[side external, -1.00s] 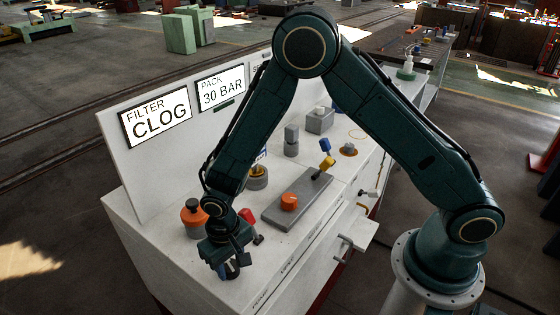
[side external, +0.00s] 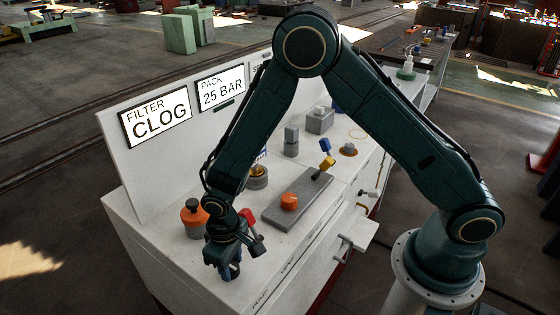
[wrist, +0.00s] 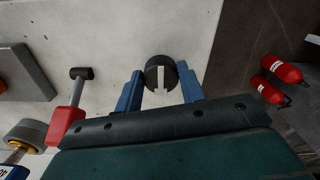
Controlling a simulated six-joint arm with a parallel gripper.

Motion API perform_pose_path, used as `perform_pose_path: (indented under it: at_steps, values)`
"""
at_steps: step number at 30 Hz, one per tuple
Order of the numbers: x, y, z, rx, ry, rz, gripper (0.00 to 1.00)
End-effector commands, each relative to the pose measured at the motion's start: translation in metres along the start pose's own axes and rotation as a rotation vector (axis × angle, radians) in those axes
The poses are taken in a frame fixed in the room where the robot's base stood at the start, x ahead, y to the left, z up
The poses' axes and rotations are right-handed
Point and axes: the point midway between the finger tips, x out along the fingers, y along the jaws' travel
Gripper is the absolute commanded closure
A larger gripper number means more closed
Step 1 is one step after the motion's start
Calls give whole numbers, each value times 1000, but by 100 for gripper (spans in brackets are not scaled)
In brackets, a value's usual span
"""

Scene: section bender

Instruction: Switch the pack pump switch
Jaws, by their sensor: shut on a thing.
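The pump switch is a dark round knob (wrist: 151,77) with a pale bar across its face, on the near end of the white bench top. In the wrist view the bar runs nearly straight up and down the picture. My gripper (wrist: 160,88) has its two blue fingers on either side of the knob, shut on it. In the side view my gripper (side external: 232,266) points down at the bench's front corner and hides most of the knob. A panel reading PACK 25 BAR (side external: 221,89) stands at the back of the bench.
A red lever (wrist: 66,122) with a dark end stands close beside my gripper. An orange-topped grey post (side external: 193,218) is just behind it. A grey plate with an orange knob (side external: 289,202) lies farther along. A FILTER CLOG panel (side external: 157,117) is on the back wall.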

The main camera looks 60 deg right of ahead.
Motion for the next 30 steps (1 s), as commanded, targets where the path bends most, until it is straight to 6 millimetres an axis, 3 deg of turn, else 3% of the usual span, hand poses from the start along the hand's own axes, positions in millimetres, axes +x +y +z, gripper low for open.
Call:
perform_pose_path:
  at_steps: [1, 2, 5, 20, 30]
  values:
    - [-1, 0, 0, -3, 1, 0, 84]
    - [-1, 0, 0, -2, 1, 0, 59]
    - [-1, 0, 0, -2, 1, 0, 40]
    - [-6, 0, -1, 0, 2, 0, 39]
    - [-40, 0, -1, 0, 4, -1, 39]
